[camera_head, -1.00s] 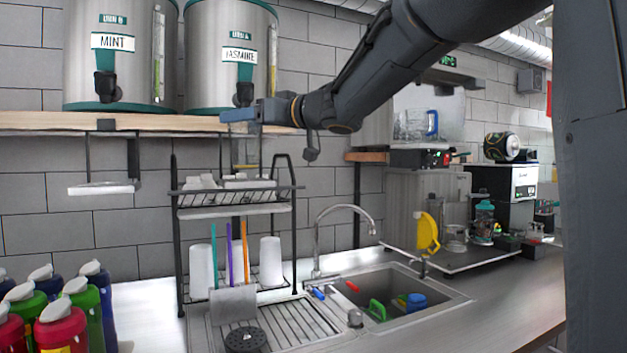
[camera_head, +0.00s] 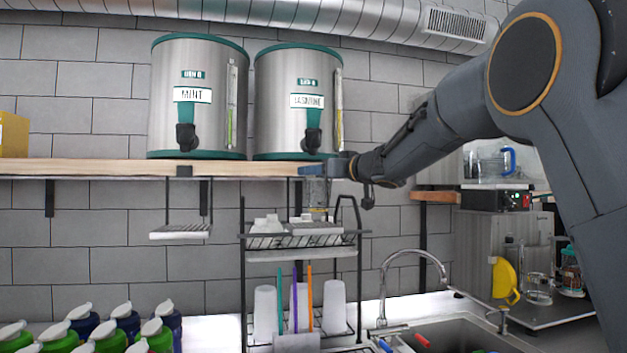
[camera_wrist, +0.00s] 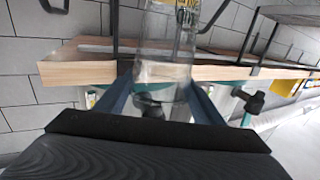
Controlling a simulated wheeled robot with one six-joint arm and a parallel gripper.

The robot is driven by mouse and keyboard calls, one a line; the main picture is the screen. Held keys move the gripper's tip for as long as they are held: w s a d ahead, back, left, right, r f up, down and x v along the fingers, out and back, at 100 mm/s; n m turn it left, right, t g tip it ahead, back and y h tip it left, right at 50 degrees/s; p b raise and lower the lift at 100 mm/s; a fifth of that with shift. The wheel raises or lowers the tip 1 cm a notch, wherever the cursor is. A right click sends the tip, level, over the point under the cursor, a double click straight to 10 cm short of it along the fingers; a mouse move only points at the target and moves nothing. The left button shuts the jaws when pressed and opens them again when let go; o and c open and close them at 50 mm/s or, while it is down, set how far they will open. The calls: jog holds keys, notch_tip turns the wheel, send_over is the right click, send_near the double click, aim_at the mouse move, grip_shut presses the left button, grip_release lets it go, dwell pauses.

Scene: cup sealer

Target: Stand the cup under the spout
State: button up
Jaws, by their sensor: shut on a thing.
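A clear see-through cup (camera_head: 316,192) hangs in my gripper (camera_head: 326,167), in front of the shelf edge. In the wrist view the cup (camera_wrist: 166,60) is between the two blue fingers of my gripper (camera_wrist: 160,88), which are shut on its sides. A yellow mark shows near the cup's far end. The cup is below the black spout (camera_head: 313,140) of the JASMINE dispenser (camera_head: 290,95) and seems upright. A second black spout (camera_head: 186,137) is on the MINT dispenser (camera_head: 195,80) to the left. The exact gap between cup and spout cannot be told.
The wooden shelf (camera_head: 80,168) carries both dispensers. A small slatted tray (camera_head: 180,232) hangs below MINT. A black dish rack (camera_head: 245,270) with white cups stands below my gripper. Several coloured bottles (camera_head: 125,318) stand lower left; a sink (camera_head: 450,332) is lower right.

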aim_at(326, 184)
jog(key=shift+w+a+f+p, duration=0.15)
jog(key=shift+w+a+f, duration=0.2)
jog(key=shift+f, duration=0.25)
jog(key=shift+w+a+f+p, duration=0.2)
jog(key=shift+w+f, duration=0.2)
jog(key=shift+f, duration=0.15)
jog(key=shift+w+a+f+p, duration=0.15)
jog(key=shift+w+a+f, duration=0.2)
jog(key=shift+f, duration=0.25)
jog(key=shift+f, duration=0.1)
jog(key=o, duration=1.3)
jog(key=shift+s+d, duration=0.15)
jog(key=shift+d, duration=0.05)
jog(key=b+v, duration=0.3)
jog(key=v, duration=0.8)
jog(key=shift+s+d, duration=0.15)
jog(key=shift+s, duration=0.15)
